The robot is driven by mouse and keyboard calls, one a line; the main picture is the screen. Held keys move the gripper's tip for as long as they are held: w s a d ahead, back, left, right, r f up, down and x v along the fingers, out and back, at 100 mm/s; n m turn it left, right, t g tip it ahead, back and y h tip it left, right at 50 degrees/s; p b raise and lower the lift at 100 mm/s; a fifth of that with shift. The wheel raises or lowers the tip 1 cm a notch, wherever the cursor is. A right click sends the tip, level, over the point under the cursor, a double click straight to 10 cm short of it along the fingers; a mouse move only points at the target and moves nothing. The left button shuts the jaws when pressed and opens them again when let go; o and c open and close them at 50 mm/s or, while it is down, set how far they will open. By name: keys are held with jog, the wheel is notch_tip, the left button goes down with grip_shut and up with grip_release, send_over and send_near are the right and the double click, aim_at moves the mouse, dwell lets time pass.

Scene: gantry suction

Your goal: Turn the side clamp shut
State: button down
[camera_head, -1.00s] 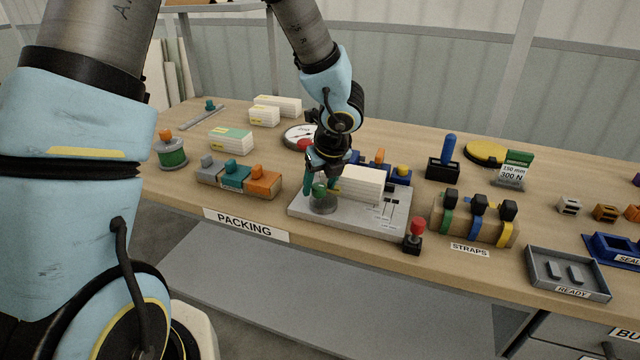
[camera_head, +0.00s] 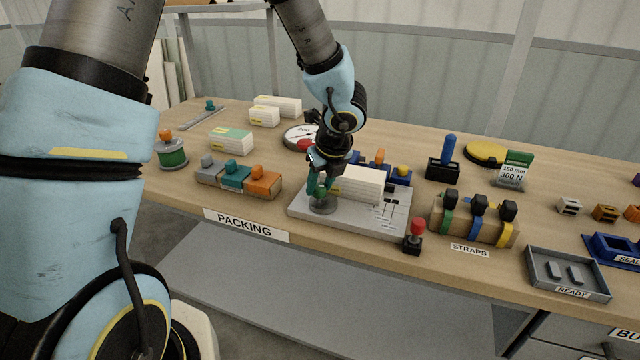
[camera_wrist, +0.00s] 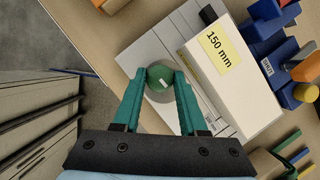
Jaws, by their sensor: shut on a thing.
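The side clamp shows as a green round knob (camera_wrist: 160,78) with a white mark, on a grey round base (camera_head: 323,206) at the left front of a grey plate (camera_head: 366,220). My gripper (camera_head: 318,191) has its teal fingers shut on the knob, one on each side; the fingers also show in the wrist view (camera_wrist: 160,84). A white box (camera_head: 361,184), labelled 150 mm in the wrist view, lies on the plate beside the knob. Part of the box is hidden behind my gripper in the head view.
A red-topped black post (camera_head: 415,236) stands at the plate's right front corner. A block with grey, teal and orange pieces (camera_head: 239,180) is to the left. A straps rack (camera_head: 474,220) is to the right. Blue and orange parts (camera_wrist: 268,45) stand close behind the box.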

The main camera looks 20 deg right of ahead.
jog(key=n, duration=0.2)
jog(key=n+y, duration=0.1)
jog(key=n, duration=0.1)
jog(key=shift+d+n+g+y, duration=0.15)
jog(key=shift+n+g+y, duration=0.15)
jog(key=shift+g, duration=0.1)
jog(key=n, duration=0.2)
jog(key=n+g+y+p, duration=0.1)
jog(key=n, duration=0.1)
jog(key=shift+w+d+n+y, duration=0.1)
jog(key=shift+n+y, duration=0.2)
jog(key=n, duration=0.2)
jog(key=n+g+p, duration=0.1)
jog(key=n, duration=0.1)
jog(key=shift+w+g+y, duration=0.1)
jog(key=shift+g+y, duration=0.2)
jog(key=shift+w+n+g+p, duration=0.1)
jog(key=shift+n+g+p, duration=0.45)
jog(key=shift+n, duration=1.45)
jog(key=shift+c, duration=2.2)
grip_release()
